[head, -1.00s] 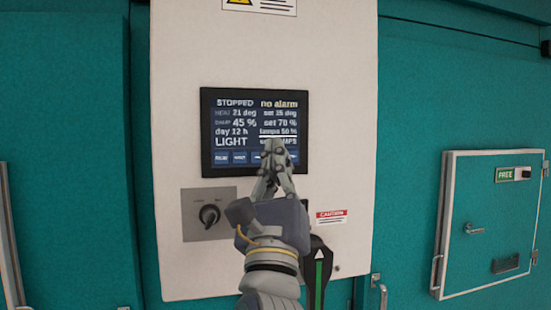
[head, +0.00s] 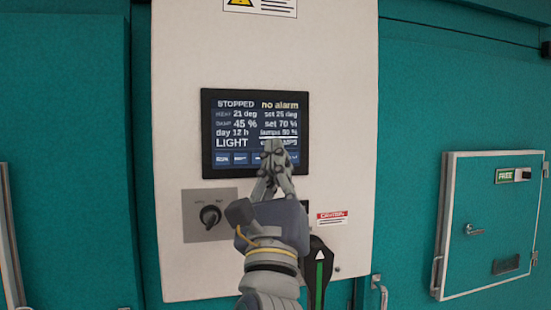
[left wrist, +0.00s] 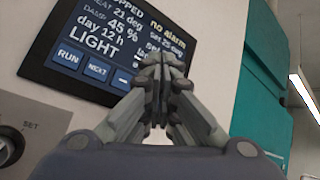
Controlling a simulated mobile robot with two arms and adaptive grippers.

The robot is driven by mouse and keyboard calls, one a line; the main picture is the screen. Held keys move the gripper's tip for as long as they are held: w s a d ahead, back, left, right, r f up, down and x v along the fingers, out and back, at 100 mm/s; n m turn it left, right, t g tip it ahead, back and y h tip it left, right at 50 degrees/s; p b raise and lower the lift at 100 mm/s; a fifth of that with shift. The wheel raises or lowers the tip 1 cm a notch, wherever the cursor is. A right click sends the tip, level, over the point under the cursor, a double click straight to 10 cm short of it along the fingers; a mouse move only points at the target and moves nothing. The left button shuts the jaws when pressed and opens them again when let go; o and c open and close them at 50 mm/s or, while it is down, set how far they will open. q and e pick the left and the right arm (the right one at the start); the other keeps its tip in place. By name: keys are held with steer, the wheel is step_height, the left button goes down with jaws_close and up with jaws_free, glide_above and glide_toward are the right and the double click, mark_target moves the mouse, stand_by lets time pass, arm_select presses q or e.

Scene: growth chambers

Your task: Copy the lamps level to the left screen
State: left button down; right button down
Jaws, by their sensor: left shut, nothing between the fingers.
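A dark screen (head: 222,168) is set in the pale panel. Contact cannot be told.
A knob (head: 210,215) sits on a grey plate below the screen. A red-and-white caution label (head: 332,217) is right of my wrist. A dark part with a green stripe (head: 319,275) stands beside my arm. A teal hatch (head: 490,225) with a FREE sign is at the right.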

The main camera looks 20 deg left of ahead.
stand_by(0.4)
arm_select(q)
steer(key=shift+w, duration=0.1)
steer(key=shift+w+a, duration=0.25)
stand_by(0.3)
steer(key=shift+w+a, duration=0.15)
steer(key=shift+w, duration=0.1)
stand_by(0.4)
steer(key=shift+s, duration=0.1)
steer(key=shift+s+d+p, duration=0.4)
steer(key=shift+s, duration=0.1)
stand_by(0.4)
